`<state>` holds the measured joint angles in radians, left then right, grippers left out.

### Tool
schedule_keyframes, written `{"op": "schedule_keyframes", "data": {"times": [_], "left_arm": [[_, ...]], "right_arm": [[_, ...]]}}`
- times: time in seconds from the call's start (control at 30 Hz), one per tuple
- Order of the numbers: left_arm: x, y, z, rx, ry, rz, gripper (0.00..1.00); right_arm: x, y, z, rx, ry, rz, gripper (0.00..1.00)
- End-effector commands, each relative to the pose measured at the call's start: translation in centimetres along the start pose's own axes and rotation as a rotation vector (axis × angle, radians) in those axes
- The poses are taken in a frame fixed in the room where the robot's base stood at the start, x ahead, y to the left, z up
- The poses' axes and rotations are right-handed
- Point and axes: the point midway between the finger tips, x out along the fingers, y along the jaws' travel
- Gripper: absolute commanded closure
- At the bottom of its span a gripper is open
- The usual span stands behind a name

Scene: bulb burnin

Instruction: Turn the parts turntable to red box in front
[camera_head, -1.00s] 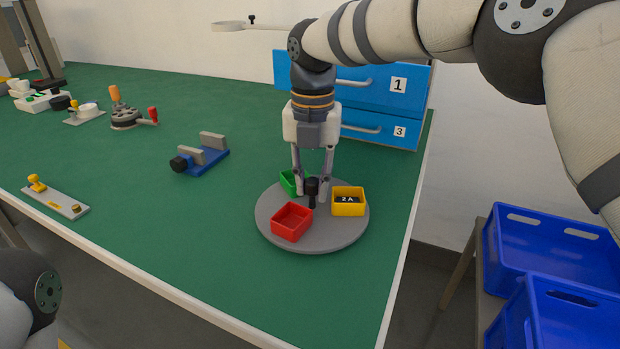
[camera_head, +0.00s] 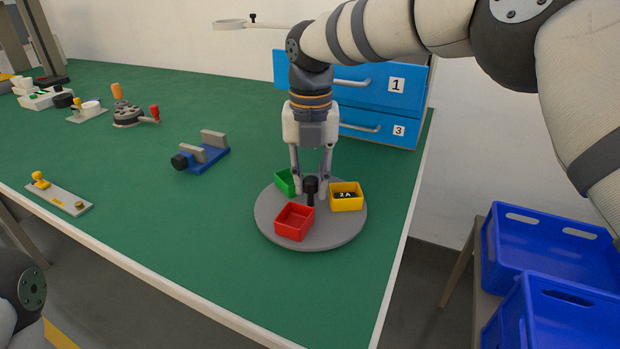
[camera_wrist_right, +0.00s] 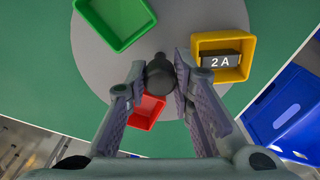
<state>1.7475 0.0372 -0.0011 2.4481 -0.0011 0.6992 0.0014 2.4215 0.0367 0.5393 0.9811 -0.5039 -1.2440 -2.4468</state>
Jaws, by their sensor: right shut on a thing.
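The grey round parts turntable (camera_head: 340,235) lies on the green table near its right edge. My right gripper (camera_head: 312,193) points down and is shut on this knob. In the right wrist view its fingers flank the knob (camera_wrist_right: 160,76). My left gripper is out of view.
A blue vise (camera_head: 205,157) stands left of the turntable, with clear table between. Blue drawers (camera_head: 370,103) stand behind my right gripper. A grey plate with a yellow knob (camera_head: 58,195) lies by the front edge. Blue crates (camera_head: 560,320) stand off the table at right.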

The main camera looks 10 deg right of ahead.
Motion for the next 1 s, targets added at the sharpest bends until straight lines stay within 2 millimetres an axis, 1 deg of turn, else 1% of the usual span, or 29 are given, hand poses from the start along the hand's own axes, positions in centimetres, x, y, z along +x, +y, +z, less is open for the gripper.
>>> {"op": "schedule_keyframes", "data": {"times": [0.07,0.1,0.13,0.4,0.47,0.57,0.7,0.8,0.9,1.0], "left_arm": [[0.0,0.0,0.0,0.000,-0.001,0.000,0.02],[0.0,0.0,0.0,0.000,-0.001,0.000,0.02],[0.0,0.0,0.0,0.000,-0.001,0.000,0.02],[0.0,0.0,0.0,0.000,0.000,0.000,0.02],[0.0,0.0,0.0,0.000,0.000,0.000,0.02],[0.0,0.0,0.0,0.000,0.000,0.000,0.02],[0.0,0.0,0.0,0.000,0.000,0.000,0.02],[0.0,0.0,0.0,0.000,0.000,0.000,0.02],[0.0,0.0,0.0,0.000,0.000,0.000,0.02],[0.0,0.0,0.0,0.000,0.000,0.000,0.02]], "right_arm": [[0.1,0.0,-0.1,-0.002,0.004,-0.003,1.00],[0.1,0.0,-0.1,-0.001,0.004,-0.003,0.74],[0.1,0.0,-0.1,-0.001,0.004,-0.003,0.69],[0.0,0.0,0.0,0.000,0.001,-0.001,0.69],[-0.3,0.0,0.0,0.000,0.000,-0.001,0.69],[-2.0,0.0,0.1,0.000,-0.002,0.001,0.69],[-6.0,0.1,0.1,0.000,-0.004,0.001,0.69],[-8.5,0.1,0.1,0.000,-0.002,0.001,0.69],[-10.4,0.1,0.1,0.000,0.000,-0.001,0.69],[-11.5,0.0,0.0,-0.001,0.001,-0.001,0.69]]}}
